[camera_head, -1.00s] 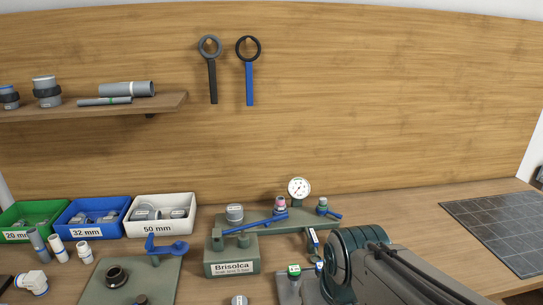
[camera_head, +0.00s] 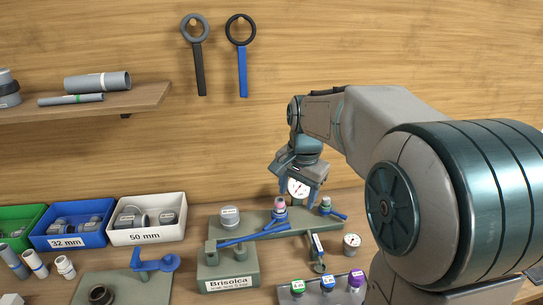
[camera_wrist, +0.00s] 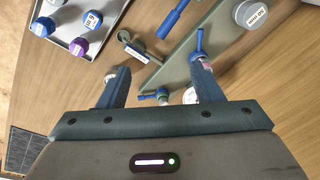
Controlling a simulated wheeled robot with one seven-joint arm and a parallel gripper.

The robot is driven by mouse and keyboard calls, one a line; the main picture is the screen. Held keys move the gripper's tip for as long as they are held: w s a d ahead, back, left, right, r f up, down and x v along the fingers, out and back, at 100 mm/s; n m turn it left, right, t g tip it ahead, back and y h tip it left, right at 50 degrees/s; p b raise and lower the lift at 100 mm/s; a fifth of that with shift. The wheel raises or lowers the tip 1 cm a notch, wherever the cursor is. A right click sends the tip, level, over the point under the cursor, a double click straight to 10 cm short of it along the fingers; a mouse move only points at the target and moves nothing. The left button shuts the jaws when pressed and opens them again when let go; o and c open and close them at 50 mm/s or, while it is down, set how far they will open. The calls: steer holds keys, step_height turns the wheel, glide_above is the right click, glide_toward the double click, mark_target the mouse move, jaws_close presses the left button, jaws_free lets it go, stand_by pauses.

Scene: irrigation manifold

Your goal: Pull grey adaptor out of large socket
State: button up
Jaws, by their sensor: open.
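A short grey round fitting with a white label (camera_head: 230,217) stands upright on the left part of the long green manifold base. It also shows in the wrist view (camera_wrist: 252,14) at the top right. I cannot tell whether this is the grey adaptor or how deep it sits; no separate large socket is clear beneath it. My gripper (camera_head: 298,194) is open and empty, pointing down over the right part of the manifold, right of the grey fitting. In the wrist view my gripper (camera_wrist: 158,82) has its fingers wide apart, with the manifold's right end partly hidden behind them.
A tray with coloured caps (camera_wrist: 75,35) is at front right. Bins, including a white 50 mm bin (camera_head: 147,237), stand at left.

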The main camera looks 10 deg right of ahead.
steer(key=w+f+m+p, duration=0.1)
steer(key=w+m, duration=0.4)
steer(key=w, duration=0.5)
steer(key=m+g+p, duration=0.2)
steer(key=m, duration=0.2)
glide_toward(280, 200)
step_height(280, 200, down, 11)
steer(key=shift+s+a+p, duration=0.15)
steer(key=shift+p, duration=1)
steer(key=shift+c, duration=0.2)
steer(key=c, duration=1.1)
steer(key=shift+r, duration=0.1)
steer(key=shift+r, duration=0.15)
steer(key=shift+r+p, duration=0.45)
steer(key=shift+r, duration=0.3)
steer(key=shift+r, duration=0.15)
